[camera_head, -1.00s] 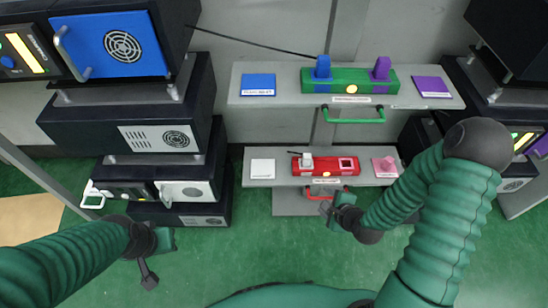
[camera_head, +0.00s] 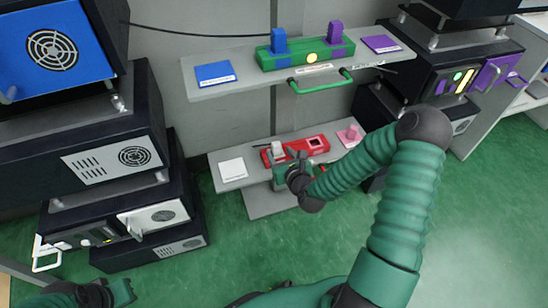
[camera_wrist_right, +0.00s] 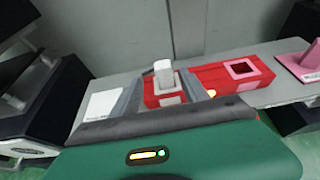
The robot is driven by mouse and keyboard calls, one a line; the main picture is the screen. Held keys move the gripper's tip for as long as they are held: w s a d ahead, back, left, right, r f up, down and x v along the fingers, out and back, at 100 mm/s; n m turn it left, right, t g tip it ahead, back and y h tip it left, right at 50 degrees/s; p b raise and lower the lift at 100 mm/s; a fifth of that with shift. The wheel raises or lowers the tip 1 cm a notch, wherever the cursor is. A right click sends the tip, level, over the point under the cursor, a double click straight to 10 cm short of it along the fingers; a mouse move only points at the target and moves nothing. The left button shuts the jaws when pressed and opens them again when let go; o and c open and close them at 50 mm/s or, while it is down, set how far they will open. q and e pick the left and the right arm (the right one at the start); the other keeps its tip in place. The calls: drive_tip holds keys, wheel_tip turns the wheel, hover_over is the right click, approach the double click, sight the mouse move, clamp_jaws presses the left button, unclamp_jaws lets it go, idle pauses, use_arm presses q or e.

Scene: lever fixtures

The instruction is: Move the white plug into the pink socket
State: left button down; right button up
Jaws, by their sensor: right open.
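The white plug (camera_head: 277,149) stands upright at the left end of the red block (camera_head: 295,150) on the lower shelf; it also shows in the right wrist view (camera_wrist_right: 163,74). The pink socket (camera_head: 316,142) is a square pink-rimmed opening at the block's right end, seen empty in the right wrist view (camera_wrist_right: 242,68). My right gripper (camera_head: 290,160) is open in front of the block. In the right wrist view its fingers lie left and right of the plug, around its near side; contact cannot be told. My left gripper (camera_head: 118,290) is low at the left edge, away from the block.
A white plate (camera_head: 232,169) lies left of the block, and a pink piece (camera_head: 349,134) stands to its right. The upper shelf carries a green block (camera_head: 300,58) with blue and purple plugs. A green handle (camera_head: 320,86) hangs below it. Dark equipment racks flank both sides.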

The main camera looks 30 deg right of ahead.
sight(278, 149)
drive_tip(key=shift+w+d+f, duration=0.2)
drive_tip(key=shift+w+f, duration=0.15)
drive_tip(key=shift+w, duration=0.1)
drive_tip(key=b+x, duration=0.2)
drive_tip(key=x, duration=0.1)
drive_tip(key=b+x, duration=0.1)
drive_tip(key=x, duration=0.1)
drive_tip(key=shift+d+f+b, duration=0.3)
drive_tip(key=shift+d+f, duration=0.05)
drive_tip(key=shift+f, duration=0.05)
drive_tip(key=shift+w+a+r, duration=0.1)
drive_tip(key=shift+w, duration=0.05)
drive_tip(key=shift+a+r, duration=0.1)
drive_tip(key=shift+r, duration=0.05)
drive_tip(key=shift+c, duration=0.2)
drive_tip(key=c, duration=0.7)
clamp_jaws()
